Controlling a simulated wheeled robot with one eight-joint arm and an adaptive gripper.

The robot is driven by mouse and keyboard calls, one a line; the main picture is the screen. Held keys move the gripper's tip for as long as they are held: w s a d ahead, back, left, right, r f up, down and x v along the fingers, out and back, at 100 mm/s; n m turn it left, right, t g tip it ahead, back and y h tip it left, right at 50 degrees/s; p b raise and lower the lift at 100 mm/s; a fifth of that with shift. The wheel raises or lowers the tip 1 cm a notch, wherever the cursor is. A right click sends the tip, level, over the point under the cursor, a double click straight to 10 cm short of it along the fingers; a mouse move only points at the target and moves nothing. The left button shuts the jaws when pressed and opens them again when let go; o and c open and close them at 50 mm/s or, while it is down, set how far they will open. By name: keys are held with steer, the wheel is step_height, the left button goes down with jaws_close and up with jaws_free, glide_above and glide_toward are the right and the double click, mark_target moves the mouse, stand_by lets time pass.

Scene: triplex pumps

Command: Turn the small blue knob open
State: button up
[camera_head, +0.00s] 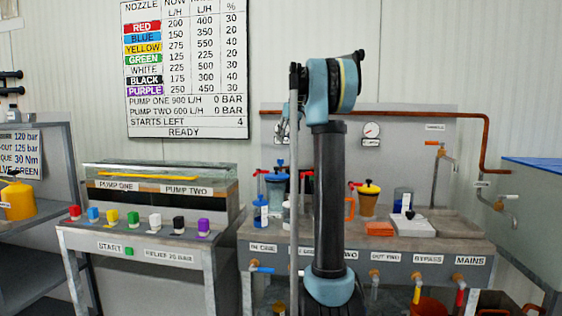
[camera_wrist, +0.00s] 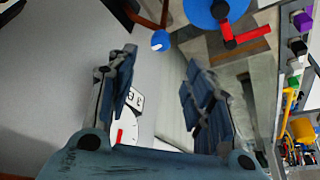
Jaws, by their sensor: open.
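The small blue knob (camera_wrist: 160,40) is a round blue ball with a white mark, near the top middle of the wrist view. It sits close to the grey panel, beside a brown pipe. My gripper (camera_wrist: 163,60) is open and empty, its two blue-padded fingers apart. The knob appears just past the fingertips, roughly between them; I see no contact. In the head view my gripper (camera_head: 284,128) is partly hidden by a grey pole and my arm. I cannot clearly make out the knob there.
A blue round vessel with a red handle (camera_wrist: 232,38) lies beyond the right finger. A gauge with a red needle (camera_wrist: 124,132) shows between the fingers. The bench (camera_head: 455,246) carries a yellow pot (camera_head: 369,201) and a white block. A copper pipe (camera_head: 484,130) runs along the panel.

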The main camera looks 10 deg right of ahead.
mark_target(280, 163)
steer(key=x, duration=1.1)
steer(key=shift+w+f, duration=0.1)
steer(key=shift+f, duration=0.25)
steer(key=c, duration=1)
